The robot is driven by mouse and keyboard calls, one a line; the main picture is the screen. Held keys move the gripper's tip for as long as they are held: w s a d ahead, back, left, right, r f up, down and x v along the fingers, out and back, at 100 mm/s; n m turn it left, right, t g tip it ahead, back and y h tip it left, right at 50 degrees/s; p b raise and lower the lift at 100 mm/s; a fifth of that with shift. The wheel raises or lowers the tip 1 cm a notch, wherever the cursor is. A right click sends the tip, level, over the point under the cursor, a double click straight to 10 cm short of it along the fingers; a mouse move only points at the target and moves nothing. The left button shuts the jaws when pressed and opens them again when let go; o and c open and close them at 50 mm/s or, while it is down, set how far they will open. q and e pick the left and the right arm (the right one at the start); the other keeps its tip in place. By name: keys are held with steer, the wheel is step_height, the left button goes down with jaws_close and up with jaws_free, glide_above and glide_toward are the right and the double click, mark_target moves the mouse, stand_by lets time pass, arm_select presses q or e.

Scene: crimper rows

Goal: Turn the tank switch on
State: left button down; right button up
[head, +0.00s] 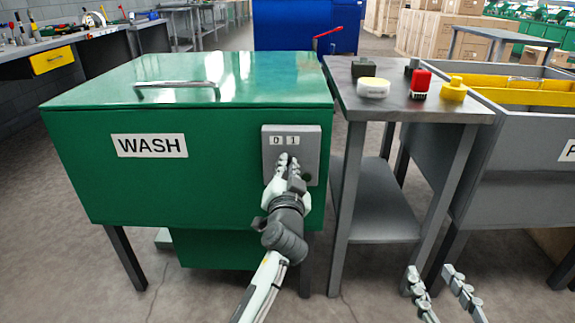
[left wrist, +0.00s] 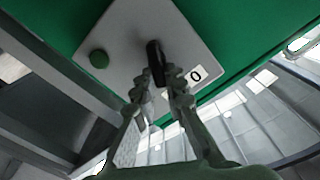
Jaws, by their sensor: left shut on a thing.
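The green WASH tank (head: 85,180) stands left of centre in the head view with a grey switch panel (head: 312,140) on its front, marked 0 and 1. In the left wrist view, the panel (left wrist: 128,30) carries a black switch knob (left wrist: 155,62) and a round green button (left wrist: 98,59). My left gripper (head: 288,164) is at the panel and hides the knob in the head view. In the left wrist view, its fingers (left wrist: 162,88) are closed around the knob's end. My right gripper (head: 441,278) is open and empty, low at the right, away from the tank.
A grey tank with a yellow frame (head: 530,96) stands further right. The tank lid has a handle (head: 178,87).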

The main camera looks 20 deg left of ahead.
arm_select(q)
steer(key=c, duration=1.6)
jaws_free()
step_height(320, 180, up, 10)
steer(key=shift+r, duration=0.1)
